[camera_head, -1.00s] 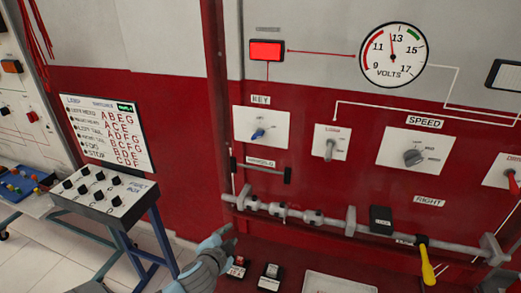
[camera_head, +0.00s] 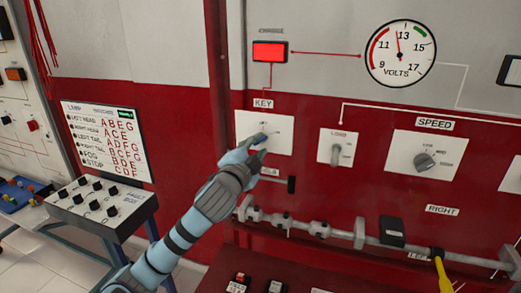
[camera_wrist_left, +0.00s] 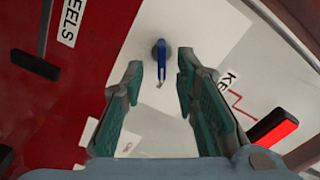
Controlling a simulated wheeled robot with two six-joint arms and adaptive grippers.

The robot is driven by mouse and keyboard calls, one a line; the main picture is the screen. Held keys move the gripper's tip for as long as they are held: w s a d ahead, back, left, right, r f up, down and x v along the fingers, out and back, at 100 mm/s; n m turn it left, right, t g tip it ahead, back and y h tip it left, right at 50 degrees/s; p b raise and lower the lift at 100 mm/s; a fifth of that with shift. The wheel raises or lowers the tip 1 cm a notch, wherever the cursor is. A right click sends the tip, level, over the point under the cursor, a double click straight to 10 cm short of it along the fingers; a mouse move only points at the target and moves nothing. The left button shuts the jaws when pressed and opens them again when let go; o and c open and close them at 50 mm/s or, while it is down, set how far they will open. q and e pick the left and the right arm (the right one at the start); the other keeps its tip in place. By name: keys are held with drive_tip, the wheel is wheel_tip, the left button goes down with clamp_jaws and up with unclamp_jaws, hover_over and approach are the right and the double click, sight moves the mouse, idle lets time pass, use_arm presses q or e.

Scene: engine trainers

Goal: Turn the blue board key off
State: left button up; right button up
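The blue key (camera_wrist_left: 161,60) sits in a white plate (camera_head: 284,132) under the KEY label on the red and white board. In the head view my left gripper covers most of the key. In the left wrist view the key lies ahead, between the tips of the two spread fingers. My left gripper (camera_head: 257,143) is open around or just short of the key; I see a gap on both sides and cannot tell any contact. A rectangular lamp (camera_head: 269,51) above the key glows red. My right gripper is not in view.
To the right are a grey LOAD switch (camera_head: 336,152), a SPEED knob (camera_head: 425,161) and a volt gauge (camera_head: 401,53) reading near 13. A grey rail (camera_head: 325,228) with a yellow-handled tool (camera_head: 441,270) runs below. A fault box (camera_head: 101,204) stands at left.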

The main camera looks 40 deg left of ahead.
sight(261, 140)
use_arm(q)
drive_tip(key=shift+x, duration=1.3)
drive_tip(key=shift+s+r, duration=0.1)
clamp_jaws()
drive_tip(key=shift+n, duration=0.4)
drive_tip(key=shift+r+n+p, duration=0.1)
drive_tip(key=shift+n+p, duration=0.55)
drive_tip(key=shift+n, duration=0.25)
drive_tip(key=n, duration=0.2)
drive_tip(key=shift+a+n+p, duration=0.1)
drive_tip(key=shift+n+p, duration=0.25)
drive_tip(key=shift+n, duration=0.05)
drive_tip(key=shift+s+a+n+p, duration=0.1)
drive_tip(key=shift+n+p, duration=0.25)
drive_tip(key=shift+n, duration=2.95)
